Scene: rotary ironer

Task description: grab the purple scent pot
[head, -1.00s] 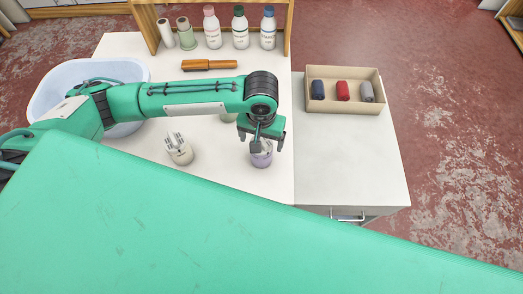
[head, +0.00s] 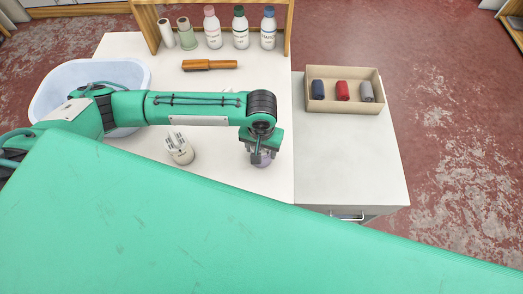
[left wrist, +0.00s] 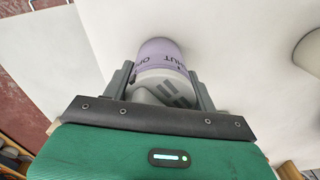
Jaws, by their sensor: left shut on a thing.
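The purple scent pot (head: 264,161) stands on the white worktop near its front edge, mostly hidden under my left gripper in the head view. In the left wrist view the pot (left wrist: 162,50) shows a purple band with dark lettering and a pale grey slotted top. My left gripper (head: 260,152) is shut on the pot, with one finger on each side of it; it also shows in the left wrist view (left wrist: 160,78). I cannot tell any gap between pot and worktop. My right gripper is not in view.
A cream pot (head: 181,151) with a slotted top stands left of the gripper. A brush (head: 209,65), several bottles (head: 240,30) and a pale tub (head: 45,95) are behind. A box (head: 344,105) of rolls stands right. The worktop (head: 225,175) between the pots is clear.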

